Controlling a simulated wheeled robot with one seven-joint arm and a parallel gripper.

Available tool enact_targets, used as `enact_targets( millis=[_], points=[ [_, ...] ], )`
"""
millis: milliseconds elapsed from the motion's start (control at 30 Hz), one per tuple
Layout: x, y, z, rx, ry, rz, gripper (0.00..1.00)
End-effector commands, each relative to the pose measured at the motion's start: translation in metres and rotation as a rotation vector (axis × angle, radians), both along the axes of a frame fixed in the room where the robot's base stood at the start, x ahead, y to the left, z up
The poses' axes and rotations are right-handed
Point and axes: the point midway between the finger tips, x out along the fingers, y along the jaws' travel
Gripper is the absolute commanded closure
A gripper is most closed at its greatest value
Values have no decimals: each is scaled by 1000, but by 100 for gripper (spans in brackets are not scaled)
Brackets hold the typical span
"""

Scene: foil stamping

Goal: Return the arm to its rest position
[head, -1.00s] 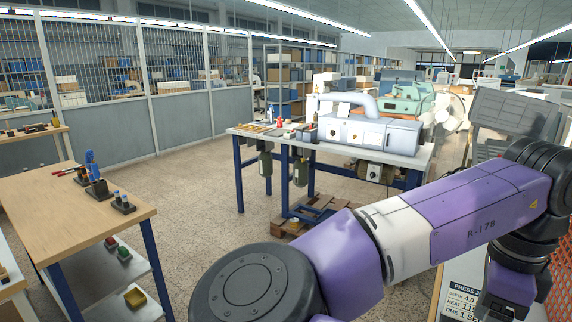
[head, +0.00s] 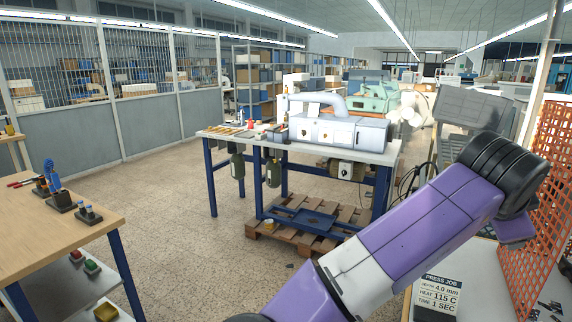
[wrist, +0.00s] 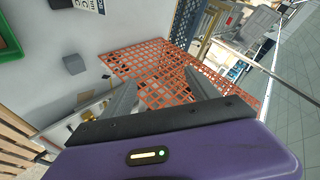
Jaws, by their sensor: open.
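My purple and white arm crosses the lower right of the head view, over a table at the right. My gripper is out of sight in the head view. In the wrist view my gripper (wrist: 158,98) shows two grey fingers spread apart. Nothing is between them. Behind the fingers is an orange mesh (wrist: 150,62), which also stands at the right edge of the head view (head: 550,200).
A press job sign (head: 440,292) stands on the table at lower right. A wooden bench (head: 50,230) with tools is at left. A blue-legged machine table (head: 375,155) stands ahead, with a pallet (head: 265,235) under it. Open floor lies between.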

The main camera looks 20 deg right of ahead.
Motion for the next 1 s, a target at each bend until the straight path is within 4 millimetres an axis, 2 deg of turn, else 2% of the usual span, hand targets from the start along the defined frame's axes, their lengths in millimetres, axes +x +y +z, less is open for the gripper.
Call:
enact_targets(
  millis=[100,233,367,500,633,767,867,1000],
  points=[
    [2,-20,39,-257,39,39,31],
    [12,-23,85,-546,87,98,31],
    [25,-6,121,-805,131,167,31],
    [43,26,143,-1050,174,256,31],
    [60,64,147,-1247,201,354,31],
    [72,107,135,-1411,216,465,31],
    [78,139,117,-1515,217,559,31],
    [79,183,83,-1623,204,698,31]
  ],
)
